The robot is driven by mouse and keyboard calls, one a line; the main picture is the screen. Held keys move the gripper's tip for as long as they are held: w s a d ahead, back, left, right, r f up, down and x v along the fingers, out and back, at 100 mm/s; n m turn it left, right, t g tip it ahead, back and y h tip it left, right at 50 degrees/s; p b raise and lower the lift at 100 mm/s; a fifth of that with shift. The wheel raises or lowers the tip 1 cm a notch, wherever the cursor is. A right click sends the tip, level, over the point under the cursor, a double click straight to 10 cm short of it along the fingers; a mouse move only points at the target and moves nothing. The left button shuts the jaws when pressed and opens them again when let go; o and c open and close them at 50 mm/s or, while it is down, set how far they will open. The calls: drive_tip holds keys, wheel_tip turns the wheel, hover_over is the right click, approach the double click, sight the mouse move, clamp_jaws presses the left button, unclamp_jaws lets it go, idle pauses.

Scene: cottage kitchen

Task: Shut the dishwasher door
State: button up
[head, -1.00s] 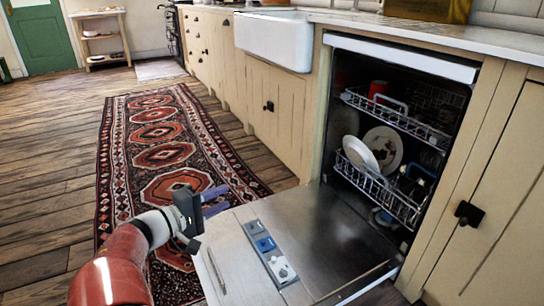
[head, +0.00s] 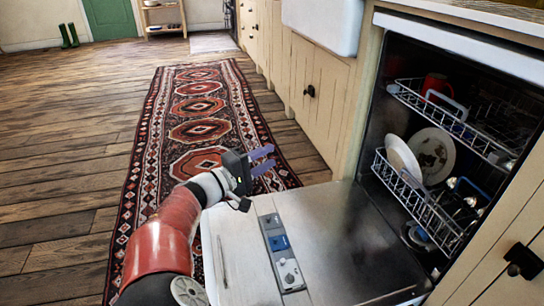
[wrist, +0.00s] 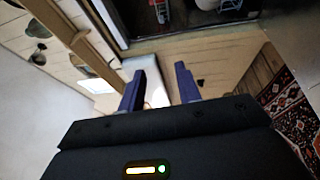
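The dishwasher door (head: 345,235) is folded down open and lies about level in front of the dishwasher cavity (head: 400,110). Its inner face shows a detergent dispenser (head: 282,250) near the left. My gripper (head: 263,161) is in the air near the door's far left corner, over the rug side, apart from the door as far as I can tell. Its two purple fingers are spread with nothing between them. In the wrist view the fingers (wrist: 160,88) are also apart and empty.
The upper rack (head: 450,120) holds a red mug (head: 436,85); the lower rack (head: 425,205) holds plates (head: 433,155). Both racks sit inside the cavity. A patterned rug (head: 200,107) lies left of the cabinets. Wooden floor (head: 60,160) is free at left.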

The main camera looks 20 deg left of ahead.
drive_tip(key=shift+x, duration=1)
drive_tip(key=shift+c, duration=0.4)
clamp_jaws()
drive_tip(key=shift+o, duration=0.4)
unclamp_jaws()
